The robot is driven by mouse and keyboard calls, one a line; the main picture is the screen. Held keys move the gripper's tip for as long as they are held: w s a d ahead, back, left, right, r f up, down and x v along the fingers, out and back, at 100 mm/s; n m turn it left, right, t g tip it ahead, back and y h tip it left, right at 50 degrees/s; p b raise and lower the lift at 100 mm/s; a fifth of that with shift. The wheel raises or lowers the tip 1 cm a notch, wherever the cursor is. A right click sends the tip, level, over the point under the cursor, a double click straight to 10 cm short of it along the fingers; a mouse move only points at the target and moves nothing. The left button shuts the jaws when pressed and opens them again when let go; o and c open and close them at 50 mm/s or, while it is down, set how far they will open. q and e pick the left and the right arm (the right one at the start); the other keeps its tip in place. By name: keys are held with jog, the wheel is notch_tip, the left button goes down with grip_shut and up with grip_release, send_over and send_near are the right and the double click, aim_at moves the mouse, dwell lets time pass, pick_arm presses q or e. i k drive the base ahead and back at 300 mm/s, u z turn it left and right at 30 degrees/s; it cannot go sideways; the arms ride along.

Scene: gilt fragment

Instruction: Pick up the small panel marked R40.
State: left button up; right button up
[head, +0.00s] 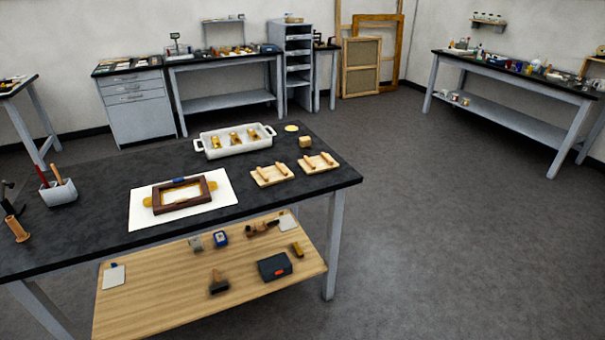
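No marking R40 can be read anywhere in the head view, so I cannot tell which thing is the small panel. Two small light wooden boards, a left one (261,181) and a right one (309,170), lie side by side on the dark-topped table (100,235), each with raised strips on it. A brown frame (209,198) lies on a white sheet (225,210), with yellowish pieces showing at its sides. A white tray (239,150) with several gold-coloured pieces in it stands behind. Neither of my grippers is in view.
A grey holder (60,193) with tools stands at the table's left. A small wooden block (305,141) and a yellow disc (291,128) lie near the tray. The wooden lower shelf (160,290) carries a dark box (274,267) and tools. Open floor (440,230) lies to the right.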

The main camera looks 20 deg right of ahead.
aim_at(279, 173)
jog(key=u, duration=1.65)
jog(key=k, duration=0.1)
jog(key=z, duration=2.7)
jog(key=i, duration=1.55)
jog(key=u, duration=0.55)
